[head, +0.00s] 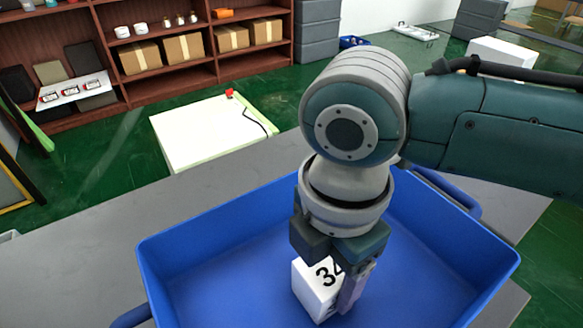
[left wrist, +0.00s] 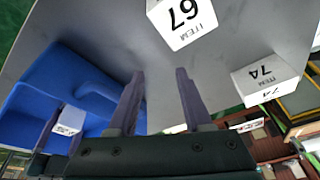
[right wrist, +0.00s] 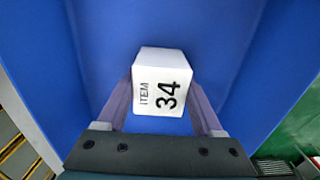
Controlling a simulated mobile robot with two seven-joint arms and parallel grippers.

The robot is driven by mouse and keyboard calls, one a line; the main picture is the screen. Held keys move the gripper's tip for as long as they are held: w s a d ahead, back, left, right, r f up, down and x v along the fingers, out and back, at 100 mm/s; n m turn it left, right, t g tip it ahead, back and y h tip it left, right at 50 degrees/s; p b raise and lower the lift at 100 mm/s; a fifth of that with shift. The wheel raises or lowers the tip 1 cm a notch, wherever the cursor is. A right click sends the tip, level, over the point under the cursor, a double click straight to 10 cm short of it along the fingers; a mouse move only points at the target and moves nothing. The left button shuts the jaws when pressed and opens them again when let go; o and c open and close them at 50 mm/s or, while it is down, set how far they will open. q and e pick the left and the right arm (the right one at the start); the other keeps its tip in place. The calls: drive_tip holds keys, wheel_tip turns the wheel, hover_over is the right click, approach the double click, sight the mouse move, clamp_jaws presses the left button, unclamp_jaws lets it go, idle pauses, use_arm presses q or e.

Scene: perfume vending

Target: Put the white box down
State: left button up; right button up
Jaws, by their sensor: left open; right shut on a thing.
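A white box (head: 317,289) printed with 34 is in my right gripper (head: 345,285), inside the outline of a blue bin (head: 205,252). In the right wrist view the white box (right wrist: 162,82) sits between both fingers of the right gripper (right wrist: 163,105), with the blue bin floor behind it. I cannot tell whether the box touches the bin floor. My left gripper (left wrist: 160,90) is open and empty in the left wrist view, above the grey table. It is outside the head view.
The grey table (head: 70,235) holds the bin. In the left wrist view, a white box marked 67 (left wrist: 182,20) and one marked 74 (left wrist: 265,77) are on the table. A shelf (head: 155,85) with cartons and a pale low table (head: 195,135) stand beyond.

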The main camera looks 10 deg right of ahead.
drive_tip(key=shift+f, duration=0.15)
drive_tip(key=o, duration=1.4)
drive_tip(key=shift+c, duration=0.2)
